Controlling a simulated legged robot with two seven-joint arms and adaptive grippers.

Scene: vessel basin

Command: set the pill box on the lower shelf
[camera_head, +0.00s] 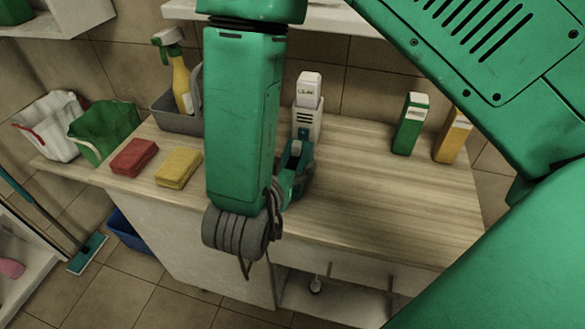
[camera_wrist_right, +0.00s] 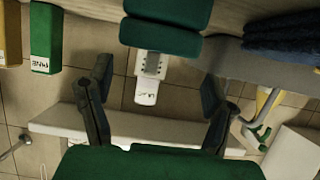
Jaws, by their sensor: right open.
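A slim white box with a small dark label and a slotted grey lower part (camera_head: 308,92) stands upright on the wooden counter, near the wall. It is the likeliest pill box, though I cannot read its label. My right gripper (camera_head: 296,172) is low over the counter, in front of this box, partly hidden by my arm. In the right wrist view my right gripper (camera_wrist_right: 155,82) has its fingers spread, with the white box (camera_wrist_right: 147,88) showing in the gap beyond them. It holds nothing. An open space with a lower shelf (camera_head: 335,298) shows under the counter. My left gripper is not in view.
A green carton (camera_head: 411,124) and an orange carton (camera_head: 452,136) stand at the right. Red (camera_head: 134,157) and yellow (camera_head: 178,167) sponges lie at the left, before a grey caddy (camera_head: 174,116) with a spray bottle (camera_head: 180,80). The counter's right half (camera_head: 400,205) is clear.

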